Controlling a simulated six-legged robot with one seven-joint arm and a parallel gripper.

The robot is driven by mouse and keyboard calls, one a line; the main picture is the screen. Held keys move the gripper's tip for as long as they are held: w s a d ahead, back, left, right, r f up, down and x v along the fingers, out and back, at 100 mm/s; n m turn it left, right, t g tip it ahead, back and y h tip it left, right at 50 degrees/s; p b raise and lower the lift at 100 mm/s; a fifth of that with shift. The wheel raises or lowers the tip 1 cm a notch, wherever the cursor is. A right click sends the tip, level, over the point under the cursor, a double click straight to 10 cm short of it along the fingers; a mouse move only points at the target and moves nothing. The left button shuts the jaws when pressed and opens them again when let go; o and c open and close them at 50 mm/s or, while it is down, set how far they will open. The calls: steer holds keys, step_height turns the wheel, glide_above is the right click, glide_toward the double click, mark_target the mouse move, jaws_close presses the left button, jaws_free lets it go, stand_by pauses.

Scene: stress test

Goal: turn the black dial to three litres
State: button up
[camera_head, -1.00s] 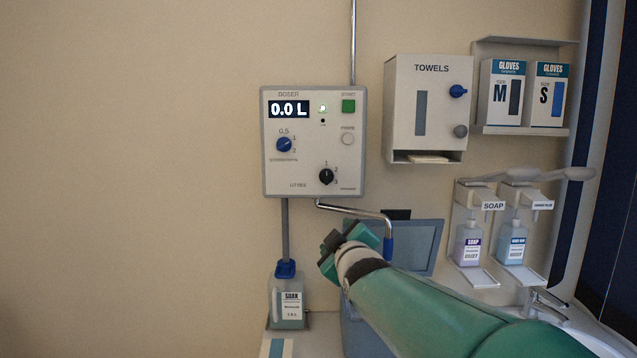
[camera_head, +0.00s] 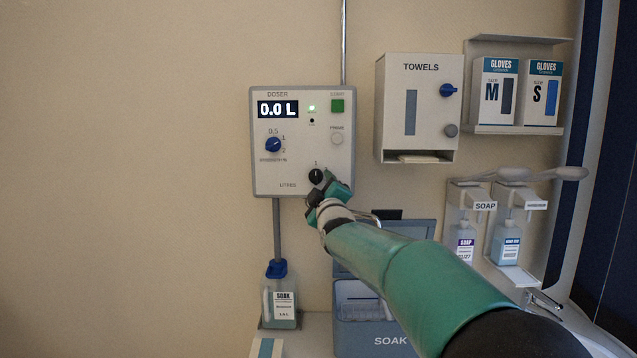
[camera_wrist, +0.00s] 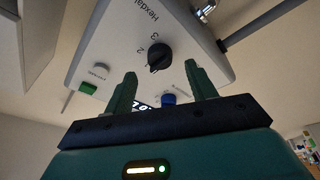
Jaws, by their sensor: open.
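The doser panel (camera_head: 264,179) is on the wall, its display (camera_head: 278,109) reading 0.0 L. The black dial (camera_head: 316,175) is at its lower right, its pointer seeming to face up toward the 1. My gripper (camera_head: 328,189) is just below and right of the dial in the head view and covers the 2 and 3. In the wrist view the panel is upside down; the black dial (camera_wrist: 158,57) shows beyond my two open green fingers (camera_wrist: 162,80), roughly centred between them. Nothing is between the fingers; no contact with the dial is visible.
A blue dial (camera_head: 273,144), a green START button (camera_head: 337,106) and a pale PRIME button (camera_head: 337,139) share the panel. Below are a pipe, a SOAK bottle (camera_head: 281,304) and a blue-grey SOAK bin (camera_head: 371,338). A towel dispenser (camera_head: 417,105) hangs to the right.

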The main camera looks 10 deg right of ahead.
mark_target(317, 180)
steer(key=shift+x, duration=2.05)
steer(key=shift+c, duration=0.5)
steer(key=c, duration=0.9)
